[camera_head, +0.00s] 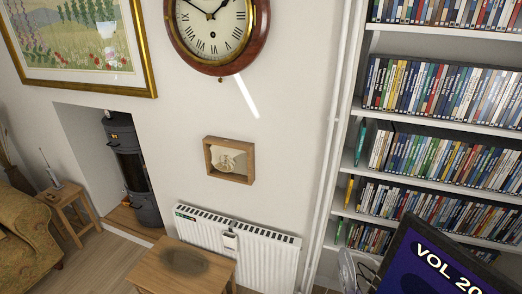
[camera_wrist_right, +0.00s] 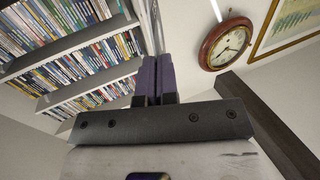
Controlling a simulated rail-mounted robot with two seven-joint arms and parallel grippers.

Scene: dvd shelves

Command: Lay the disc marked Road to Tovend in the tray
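Shelves of thin disc cases (camera_head: 445,88) fill the right of the head view, and the cases show again at the upper left of the right wrist view (camera_wrist_right: 60,30). The spine lettering is too small to read, so I cannot pick out a disc marked Road to Tovend. I see no tray in either view. My right gripper (camera_wrist_right: 157,72) shows in the right wrist view with its two dark purple fingers together and nothing visible between them. I cannot make out either gripper in the head view.
A television screen (camera_head: 432,262) reading "VOL 20" stands at the lower right, in front of the shelves. A small wooden table (camera_head: 160,268), a white radiator (camera_head: 262,256) and a wall clock (camera_head: 214,30) are to its left. An armchair (camera_head: 28,235) stands at far left.

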